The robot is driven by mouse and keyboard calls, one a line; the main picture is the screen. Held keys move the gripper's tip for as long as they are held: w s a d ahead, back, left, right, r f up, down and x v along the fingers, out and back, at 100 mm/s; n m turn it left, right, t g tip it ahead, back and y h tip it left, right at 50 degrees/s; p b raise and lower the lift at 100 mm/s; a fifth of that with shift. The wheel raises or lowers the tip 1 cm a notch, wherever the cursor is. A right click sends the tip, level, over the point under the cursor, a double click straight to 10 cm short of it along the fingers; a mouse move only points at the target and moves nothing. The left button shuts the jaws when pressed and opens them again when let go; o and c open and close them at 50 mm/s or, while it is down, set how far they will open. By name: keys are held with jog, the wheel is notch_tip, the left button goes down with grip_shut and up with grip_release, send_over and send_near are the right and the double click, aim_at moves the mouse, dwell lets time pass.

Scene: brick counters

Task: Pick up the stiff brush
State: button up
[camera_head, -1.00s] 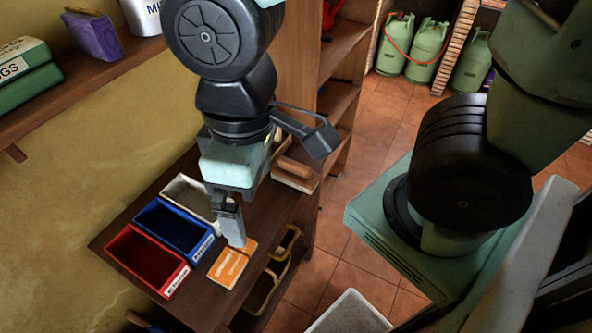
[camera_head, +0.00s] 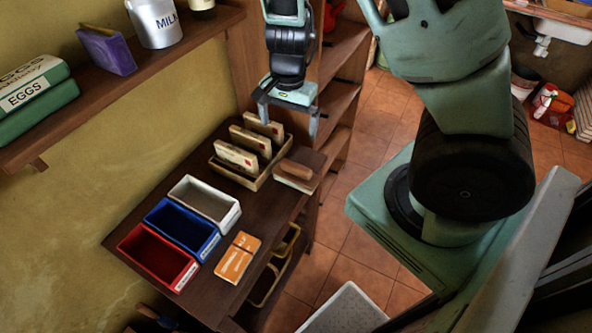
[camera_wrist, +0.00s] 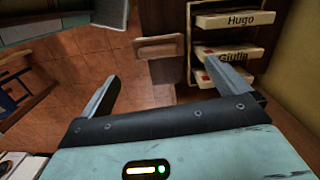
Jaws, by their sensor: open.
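The stiff brush (camera_head: 296,172) appears to be the pale block with a brown wooden handle at the far right end of the dark table. It lies handle up, and it also shows in the wrist view (camera_wrist: 159,48), ahead of and between the fingers. My gripper (camera_head: 288,116) is open and empty, in the air above the brush and apart from it. In the wrist view my gripper (camera_wrist: 161,72) has its fingers spread wide with nothing between them.
A wooden tray (camera_head: 233,177) with upright name cards stands just left of the brush. White (camera_head: 228,217), blue (camera_head: 206,246) and red (camera_head: 182,277) bins and an orange booklet (camera_head: 237,259) lie nearer. A shelf unit (camera_head: 339,103) rises behind.

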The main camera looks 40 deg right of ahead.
jog(key=d+m, duration=0.1)
jog(key=d, duration=0.2)
jog(key=b, duration=0.4)
send_over(296, 165)
jog(key=shift+h, duration=0.3)
notch_tip(296, 165, down, 12)
jog(key=shift+w+r, duration=0.1)
jog(key=shift+w, duration=0.05)
jog(key=shift+f+b, duration=0.4)
jog(key=shift+f, duration=2.55)
jog(key=c, duration=0.8)
jog(key=shift+c, duration=0.2)
notch_tip(296, 165, up, 10)
jog(key=p, duration=0.3)
